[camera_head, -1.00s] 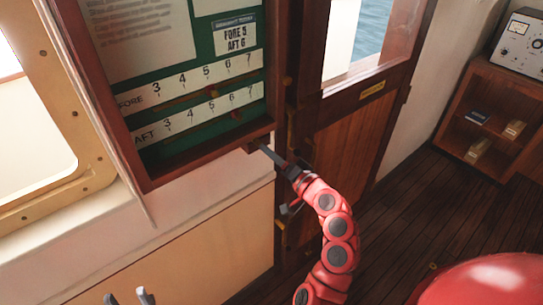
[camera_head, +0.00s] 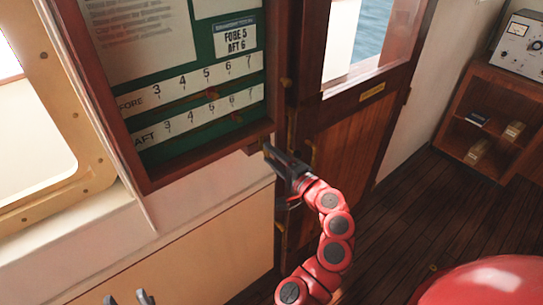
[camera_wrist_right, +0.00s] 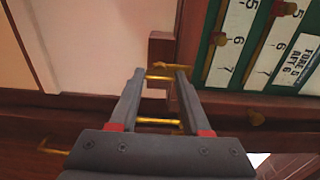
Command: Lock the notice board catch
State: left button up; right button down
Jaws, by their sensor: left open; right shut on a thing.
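The notice board (camera_head: 205,157) is a dark wooden case with a green panel, on the wall at the upper left of the head view. My right gripper (camera_head: 268,151) is at the case's lower right corner. In the right wrist view, the right gripper's fingertips (camera_wrist_right: 161,73) are shut on a small brass catch (camera_wrist_right: 158,77) beside a wooden block at the case's edge. The fingers hide the catch in the head view, and I cannot tell whether it is locked. My left gripper (camera_head: 129,299) is open and empty at the bottom left, cut by the frame edge.
A wooden door (camera_head: 345,150) with a window stands right of the board. A shelf unit (camera_head: 488,115) with a grey instrument (camera_head: 522,45) is at the far right. The plank floor between is clear.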

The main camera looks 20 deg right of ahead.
dwell(0.4)
jog(key=shift+c, duration=1.8)
grip_release()
jog(key=shift+d, duration=0.1)
jog(key=p+v, duration=0.4)
jog(key=v, duration=1.3)
jog(key=shift+s, duration=0.2)
